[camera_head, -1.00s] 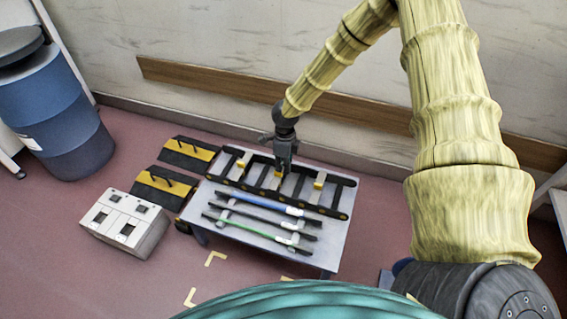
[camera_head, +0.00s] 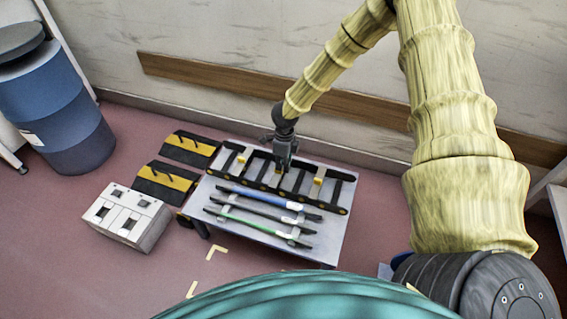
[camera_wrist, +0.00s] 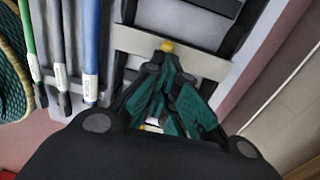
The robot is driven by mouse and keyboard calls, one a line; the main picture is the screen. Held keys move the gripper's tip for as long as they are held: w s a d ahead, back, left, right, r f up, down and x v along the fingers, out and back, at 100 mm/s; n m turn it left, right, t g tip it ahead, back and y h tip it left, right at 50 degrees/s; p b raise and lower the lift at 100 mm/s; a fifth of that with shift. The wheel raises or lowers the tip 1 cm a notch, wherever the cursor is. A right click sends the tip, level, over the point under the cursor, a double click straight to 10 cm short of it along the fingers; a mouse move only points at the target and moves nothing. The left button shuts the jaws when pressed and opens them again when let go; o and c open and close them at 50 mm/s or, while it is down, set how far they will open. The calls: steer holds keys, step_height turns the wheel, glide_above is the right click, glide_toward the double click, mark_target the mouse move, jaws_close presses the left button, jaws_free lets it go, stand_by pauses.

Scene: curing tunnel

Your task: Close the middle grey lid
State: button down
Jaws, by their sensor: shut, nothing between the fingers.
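On the grey-topped table (camera_head: 326,245) lies a long black frame (camera_head: 262,188) with crossbars and several yellow tabs. My gripper (camera_head: 283,168) points down over the middle of this frame. In the wrist view its green-padded fingers (camera_wrist: 168,62) are shut and empty. Their tips are at a small yellow tab (camera_wrist: 167,45) on a pale grey strip (camera_wrist: 205,63) across the frame. I cannot tell whether they touch it. I cannot make out for sure which part is the middle grey lid, or how far it is closed; my gripper hides part of that area.
Blue, dark and green rods (camera_head: 262,226) lie on the table in front of the frame. Left are two black-and-yellow panels (camera_head: 165,183) and a white box (camera_head: 127,218) on the floor. A blue barrel (camera_head: 60,110) stands far left. The wall (camera_head: 230,45) is behind.

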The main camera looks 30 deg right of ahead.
steer(key=shift+s+a+p, duration=0.2)
steer(key=shift+s+p, duration=0.1)
steer(key=shift+p, duration=0.05)
step_height(320, 180, up, 15)
steer(key=p, duration=0.7)
stand_by(0.6)
steer(key=shift+f, duration=0.2)
